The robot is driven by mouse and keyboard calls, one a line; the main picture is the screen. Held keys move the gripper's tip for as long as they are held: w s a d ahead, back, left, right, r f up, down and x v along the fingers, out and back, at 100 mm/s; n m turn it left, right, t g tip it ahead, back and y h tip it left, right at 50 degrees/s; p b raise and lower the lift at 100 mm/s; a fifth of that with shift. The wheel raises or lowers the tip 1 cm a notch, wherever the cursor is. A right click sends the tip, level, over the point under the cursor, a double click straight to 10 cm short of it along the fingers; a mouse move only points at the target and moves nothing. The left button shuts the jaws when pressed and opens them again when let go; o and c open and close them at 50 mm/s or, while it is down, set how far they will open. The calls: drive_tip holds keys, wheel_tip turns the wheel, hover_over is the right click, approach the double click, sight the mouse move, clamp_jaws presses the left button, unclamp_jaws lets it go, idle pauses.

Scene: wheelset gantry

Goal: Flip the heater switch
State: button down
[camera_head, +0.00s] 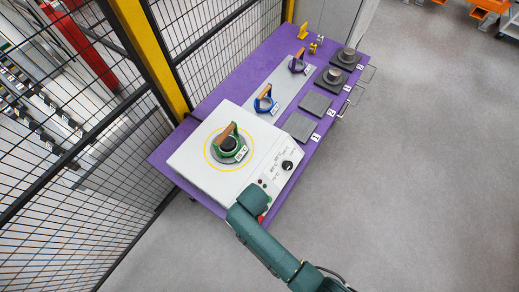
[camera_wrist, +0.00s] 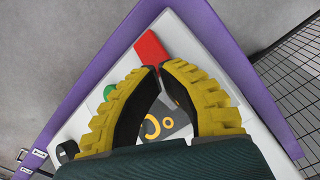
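The heater is a white box (camera_head: 196,165) on the purple table, with a control panel along its right side. A red switch (camera_wrist: 151,47) shows just past my fingertips in the wrist view. In the head view only a small red part (camera_head: 263,214) shows beside my arm's end. My gripper (camera_wrist: 158,69) has yellow fingers with dark inner faces. Its tips lie close together at the lower end of the switch. I cannot tell whether they touch it or grip it. My arm hides the gripper in the head view.
A green ring with an orange handle (camera_head: 229,140) sits on the heater's round plate. A black knob (camera_head: 287,165) is on the panel. The purple table (camera_head: 243,54) holds handled rings and dark square pads. A mesh fence (camera_head: 82,150) stands left; the right floor (camera_head: 420,180) is clear.

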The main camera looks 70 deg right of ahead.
drive_tip(key=shift+f+b, duration=0.45)
drive_tip(key=shift+f, duration=0.3)
drive_tip(key=shift+r, duration=0.1)
wheel_tip(320, 180, up, 7)
drive_tip(key=p, duration=0.7)
drive_tip(key=shift+p, duration=0.3)
idle(0.3)
